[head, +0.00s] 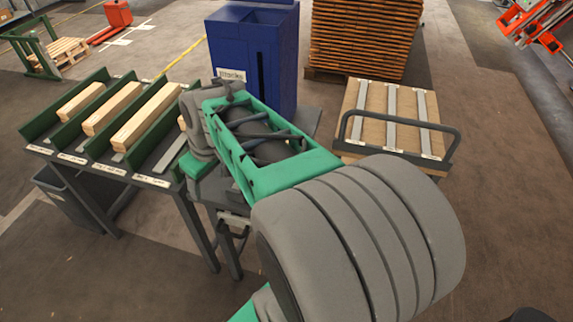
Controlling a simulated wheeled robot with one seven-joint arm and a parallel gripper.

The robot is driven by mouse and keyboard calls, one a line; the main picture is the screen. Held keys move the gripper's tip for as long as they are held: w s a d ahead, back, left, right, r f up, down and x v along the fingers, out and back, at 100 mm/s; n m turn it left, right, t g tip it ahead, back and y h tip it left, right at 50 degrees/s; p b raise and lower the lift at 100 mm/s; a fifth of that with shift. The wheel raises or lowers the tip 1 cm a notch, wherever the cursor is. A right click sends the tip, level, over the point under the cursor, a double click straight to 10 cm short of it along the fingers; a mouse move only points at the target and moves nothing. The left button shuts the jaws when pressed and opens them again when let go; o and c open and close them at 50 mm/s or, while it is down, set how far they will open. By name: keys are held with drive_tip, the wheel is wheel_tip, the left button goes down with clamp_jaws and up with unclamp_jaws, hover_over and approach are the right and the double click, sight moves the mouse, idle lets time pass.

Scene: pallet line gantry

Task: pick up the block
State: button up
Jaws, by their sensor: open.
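Pale wooden blocks lie lengthwise in a rack (75,159) with green dividers at the left. The left block (80,102), the middle block (112,108) and the right block (147,114) each lie in their own lane. A small piece of another block (182,123) shows at the edge of my arm, which hides the rest. I cannot tell which block is meant. My green and grey arm fills the centre and lower right. My gripper does not show; the arm's links cover the area right of the rack.
A blue bin (254,60) stands behind my arm. A wooden board with grey strips (352,102) and a dark handle rail (447,141) is at the right. Stacked wood (365,35) stands behind it. A dark bin (75,205) is under the rack.

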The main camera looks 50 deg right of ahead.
drive_tip(key=d+f, duration=0.3)
drive_tip(key=d, duration=0.6)
drive_tip(key=s+d+f+n, duration=0.1)
drive_tip(key=d+f, duration=0.2)
drive_tip(key=d, duration=0.7)
drive_tip(key=s+d+f+n+y, duration=0.1)
drive_tip(key=d+f, duration=0.2)
drive_tip(key=d, duration=0.6)
drive_tip(key=shift+s+d+f+t, duration=0.1)
drive_tip(key=shift+s+d+t, duration=0.15)
drive_tip(key=shift+t, duration=0.15)
drive_tip(key=p+x, duration=0.1)
drive_tip(key=x, duration=0.6)
drive_tip(key=shift+s+d+f, duration=0.1)
drive_tip(key=shift+f, duration=0.35)
drive_tip(key=c, duration=1.2)
